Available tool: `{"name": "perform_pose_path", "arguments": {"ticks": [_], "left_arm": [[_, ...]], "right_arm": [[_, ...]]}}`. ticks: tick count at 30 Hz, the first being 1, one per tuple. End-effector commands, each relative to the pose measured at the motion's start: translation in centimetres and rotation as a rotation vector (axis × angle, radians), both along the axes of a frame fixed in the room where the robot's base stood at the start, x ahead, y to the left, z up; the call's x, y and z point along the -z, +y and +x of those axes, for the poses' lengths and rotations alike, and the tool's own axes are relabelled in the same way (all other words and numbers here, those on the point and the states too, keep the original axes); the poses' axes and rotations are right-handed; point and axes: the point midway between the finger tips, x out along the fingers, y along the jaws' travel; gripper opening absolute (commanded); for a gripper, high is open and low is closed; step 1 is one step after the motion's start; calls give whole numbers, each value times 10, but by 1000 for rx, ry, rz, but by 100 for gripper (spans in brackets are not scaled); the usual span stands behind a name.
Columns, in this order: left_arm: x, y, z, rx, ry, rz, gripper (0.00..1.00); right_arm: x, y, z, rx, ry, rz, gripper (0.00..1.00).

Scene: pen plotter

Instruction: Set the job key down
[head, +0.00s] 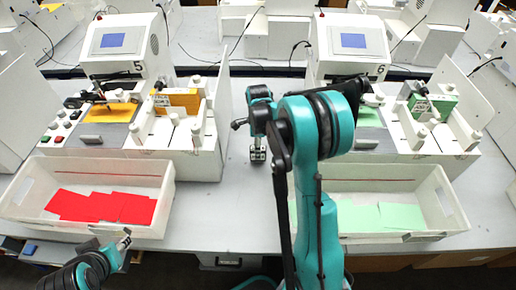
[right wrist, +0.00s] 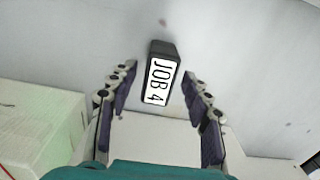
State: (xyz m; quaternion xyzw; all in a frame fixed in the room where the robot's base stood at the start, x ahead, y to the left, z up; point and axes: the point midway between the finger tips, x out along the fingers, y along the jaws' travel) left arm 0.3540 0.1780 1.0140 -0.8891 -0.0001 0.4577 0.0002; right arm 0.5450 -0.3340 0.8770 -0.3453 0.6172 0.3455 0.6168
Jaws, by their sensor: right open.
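The job key (right wrist: 161,80), a dark block with a white label reading JOB 4, shows in the right wrist view against the pale table top. My right gripper (right wrist: 158,92) is open, with one finger on each side of the key and a visible gap to both. In the head view my right gripper (head: 258,153) is low over the table between the two plotter stations; I cannot make out the key there. My left gripper (head: 124,240) is at the lower left, by the front of the left tray; its jaws are too small to read.
A white tray with red sheets (head: 100,207) stands at the left and one with green sheets (head: 390,216) at the right. Plotters numbered 5 (head: 121,45) and 6 (head: 352,42) stand behind. The table strip between the stations (head: 232,210) is clear.

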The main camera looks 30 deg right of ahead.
Motion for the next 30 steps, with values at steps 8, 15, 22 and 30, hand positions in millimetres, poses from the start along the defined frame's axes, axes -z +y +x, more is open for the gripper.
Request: {"name": "perform_pose_path", "arguments": {"ticks": [8,15,22,30], "left_arm": [[-23,0,0,0,0,0,40],[-34,0,0,0,0,0,40],[-36,0,0,0,0,0,40],[-36,0,0,0,0,0,40]], "right_arm": [[-63,0,0,0,0,0,49],[-104,0,0,0,0,0,49],[-123,8,-6,-72,-20,-6,49],[-171,61,-54,-625,-163,-91,49]]}}
